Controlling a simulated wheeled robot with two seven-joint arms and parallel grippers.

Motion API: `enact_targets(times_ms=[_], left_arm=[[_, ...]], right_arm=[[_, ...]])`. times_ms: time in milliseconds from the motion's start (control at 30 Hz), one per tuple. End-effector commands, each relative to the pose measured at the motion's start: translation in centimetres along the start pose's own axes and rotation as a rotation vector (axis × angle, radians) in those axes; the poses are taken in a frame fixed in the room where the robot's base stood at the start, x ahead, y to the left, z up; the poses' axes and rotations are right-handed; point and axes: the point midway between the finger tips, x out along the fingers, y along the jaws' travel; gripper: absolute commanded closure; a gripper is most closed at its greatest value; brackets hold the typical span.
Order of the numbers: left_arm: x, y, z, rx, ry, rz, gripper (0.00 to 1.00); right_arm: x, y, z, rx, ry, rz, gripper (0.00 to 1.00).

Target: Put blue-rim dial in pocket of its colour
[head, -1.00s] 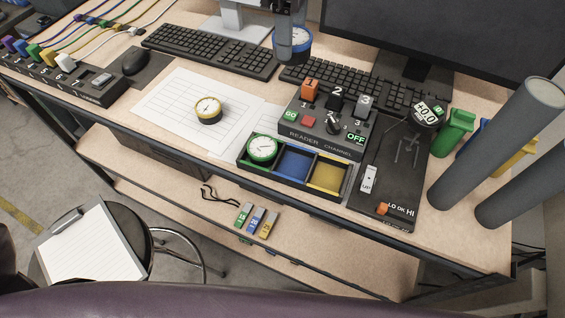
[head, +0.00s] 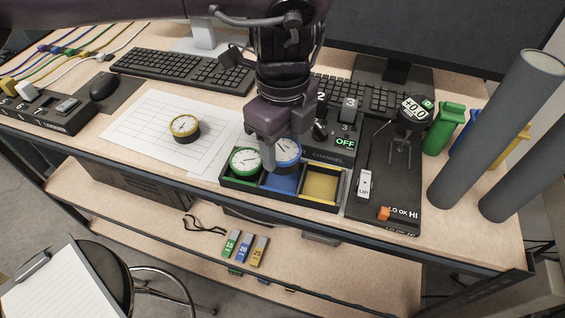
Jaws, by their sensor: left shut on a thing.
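The blue-rim dial (head: 288,152) has a white face and is at the blue pocket (head: 284,183) of the black tray, the middle one. My left gripper (head: 271,155) is shut on it from above, and its fingers cover part of the dial. I cannot tell whether the dial touches the pocket floor. The green-rim dial (head: 244,160) lies in the left pocket. The yellow pocket (head: 321,186) on the right is empty. The yellow-rim dial (head: 184,128) lies on the paper at the left. My right gripper is not in view.
The reader channel box (head: 335,140) stands just behind the tray, partly hidden by my arm. A black panel with an UP switch (head: 365,183) is to the right. Two grey cylinders (head: 495,130) rise at the right. Keyboards and monitor are behind.

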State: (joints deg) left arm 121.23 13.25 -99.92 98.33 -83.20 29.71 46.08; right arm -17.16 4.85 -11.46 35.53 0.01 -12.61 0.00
Motion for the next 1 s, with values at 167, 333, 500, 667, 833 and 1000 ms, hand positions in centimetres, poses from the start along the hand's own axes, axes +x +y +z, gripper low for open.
enact_targets(times_ms=[167, 333, 500, 667, 833, 1000], left_arm=[[1.2, 0.0, 0.0, 0.000, 0.000, 0.001, 0.73], [3.6, 0.1, 0.0, 0.000, 0.000, 0.003, 0.73], [4.8, 0.0, 0.0, -0.001, 0.000, -0.001, 0.73], [4.8, 0.0, 0.0, -0.001, 0.000, -0.001, 0.73], [5.3, 0.0, 0.0, -0.001, 0.000, 0.000, 0.73], [6.0, 0.0, 0.0, -0.001, -0.001, 0.001, 0.73]], right_arm=[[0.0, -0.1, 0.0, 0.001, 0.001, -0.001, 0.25], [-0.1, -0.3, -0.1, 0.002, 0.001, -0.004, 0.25], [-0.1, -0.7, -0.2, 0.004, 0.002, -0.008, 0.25], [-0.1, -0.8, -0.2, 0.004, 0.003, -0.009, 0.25], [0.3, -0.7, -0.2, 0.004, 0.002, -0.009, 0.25], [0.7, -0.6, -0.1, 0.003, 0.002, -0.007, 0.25]])
